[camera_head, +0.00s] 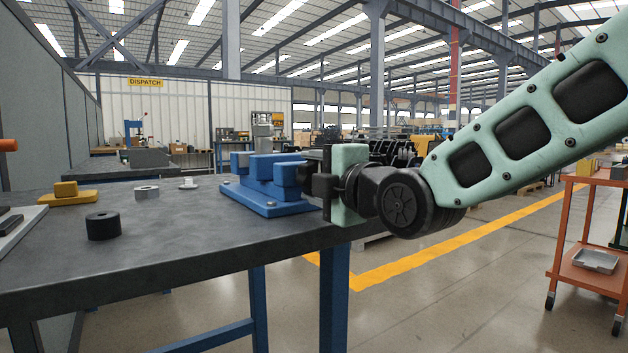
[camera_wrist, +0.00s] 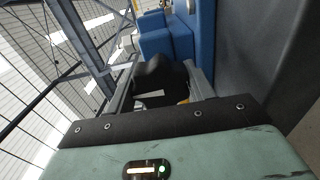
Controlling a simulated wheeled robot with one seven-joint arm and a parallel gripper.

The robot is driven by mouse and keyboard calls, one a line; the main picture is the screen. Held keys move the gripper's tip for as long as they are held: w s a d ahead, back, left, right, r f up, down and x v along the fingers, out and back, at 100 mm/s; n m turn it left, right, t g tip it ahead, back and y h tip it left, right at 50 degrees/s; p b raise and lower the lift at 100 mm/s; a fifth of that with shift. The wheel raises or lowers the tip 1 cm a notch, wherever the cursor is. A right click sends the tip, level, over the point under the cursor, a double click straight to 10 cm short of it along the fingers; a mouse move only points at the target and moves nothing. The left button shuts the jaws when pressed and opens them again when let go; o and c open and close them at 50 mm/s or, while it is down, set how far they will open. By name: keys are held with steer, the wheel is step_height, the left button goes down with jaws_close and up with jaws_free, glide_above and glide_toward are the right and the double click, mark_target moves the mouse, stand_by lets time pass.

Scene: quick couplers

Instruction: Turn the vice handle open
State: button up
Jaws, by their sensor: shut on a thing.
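The blue vice (camera_head: 278,208) sits at the right end of the dark table, and its blue body also shows at the top of the wrist view (camera_wrist: 165,40). My gripper (camera_head: 314,176) is level at the vice's right side, with its fingers pointing left toward it. In the wrist view my gripper (camera_wrist: 160,88) is shut on a dark, rounded piece, the vice handle (camera_wrist: 160,72), which lies between the two grey fingers. In the head view the handle is largely hidden by the gripper, so I cannot tell its angle.
On the table (camera_head: 170,245) are a black ring (camera_head: 103,227), a grey nut-like part (camera_head: 147,192), a small pale fitting (camera_head: 188,184) and a yellow block on a base (camera_head: 68,195). An orange cart (camera_head: 590,240) stands on the floor at right. The table's front middle is clear.

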steer(key=shift+f, duration=0.15)
steer(key=o, duration=1)
